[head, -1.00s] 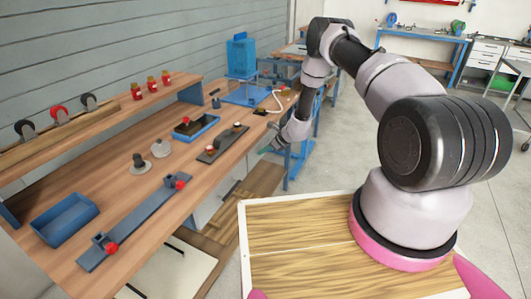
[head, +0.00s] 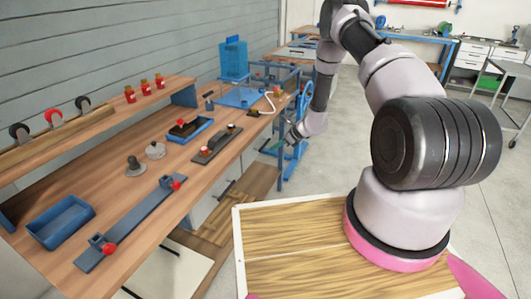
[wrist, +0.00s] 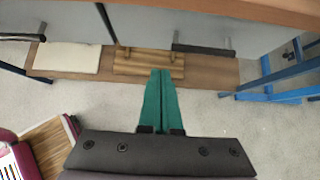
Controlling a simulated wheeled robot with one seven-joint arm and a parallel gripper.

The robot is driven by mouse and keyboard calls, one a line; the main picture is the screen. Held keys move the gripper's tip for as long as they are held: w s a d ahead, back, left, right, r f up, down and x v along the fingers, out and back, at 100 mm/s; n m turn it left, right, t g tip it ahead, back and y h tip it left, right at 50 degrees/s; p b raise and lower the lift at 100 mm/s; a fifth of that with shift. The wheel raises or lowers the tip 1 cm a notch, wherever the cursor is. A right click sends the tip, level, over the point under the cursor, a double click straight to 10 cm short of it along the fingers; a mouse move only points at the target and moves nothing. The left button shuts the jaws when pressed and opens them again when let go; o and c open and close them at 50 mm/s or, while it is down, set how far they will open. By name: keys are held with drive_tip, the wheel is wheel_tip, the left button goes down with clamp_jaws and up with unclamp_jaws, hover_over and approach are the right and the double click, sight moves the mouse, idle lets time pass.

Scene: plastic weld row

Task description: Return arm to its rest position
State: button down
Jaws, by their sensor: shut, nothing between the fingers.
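My gripper (head: 277,146) hangs off the front right edge of the wooden workbench (head: 133,178) in the head view, beside a blue frame. Its green fingers are small there. In the wrist view my gripper (wrist: 161,75) points ahead with its two green fingers together, shut and empty. Below and beyond the fingertips are the floor and a low wooden shelf. My arm rises from my wooden-topped base and bends down towards the bench end.
The bench holds a blue tray (head: 62,222), a long blue bar with red knobs (head: 128,226), a dark fixture (head: 217,145) and a blue stand (head: 240,95). Blue legs (wrist: 288,75) stand at the right in the wrist view. Open floor (head: 345,150) lies to the right.

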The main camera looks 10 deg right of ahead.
drive_tip(key=s+a+r+n, duration=0.1)
drive_tip(key=s+r+n, duration=0.25)
drive_tip(key=r, duration=0.95)
drive_tip(key=s+r+n, duration=0.3)
drive_tip(key=r+n, duration=0.1)
drive_tip(key=r, duration=0.9)
drive_tip(key=s+a+r+n, duration=0.1)
drive_tip(key=s+r+n, duration=0.25)
drive_tip(key=r, duration=1.05)
drive_tip(key=s+d+r+n+h, duration=0.2)
drive_tip(key=s+r+n, duration=0.3)
drive_tip(key=s+r, duration=0.8)
drive_tip(key=s+d+r+n+t+h, duration=0.1)
drive_tip(key=s+d+n, duration=0.1)
drive_tip(key=s, duration=0.5)
drive_tip(key=s+d+r+n+t+h, duration=0.1)
drive_tip(key=s+d+n+h, duration=0.1)
drive_tip(key=s, duration=0.6)
drive_tip(key=shift+d+r+n, duration=0.3)
drive_tip(key=shift+d, duration=0.25)
drive_tip(key=shift+s, duration=0.1)
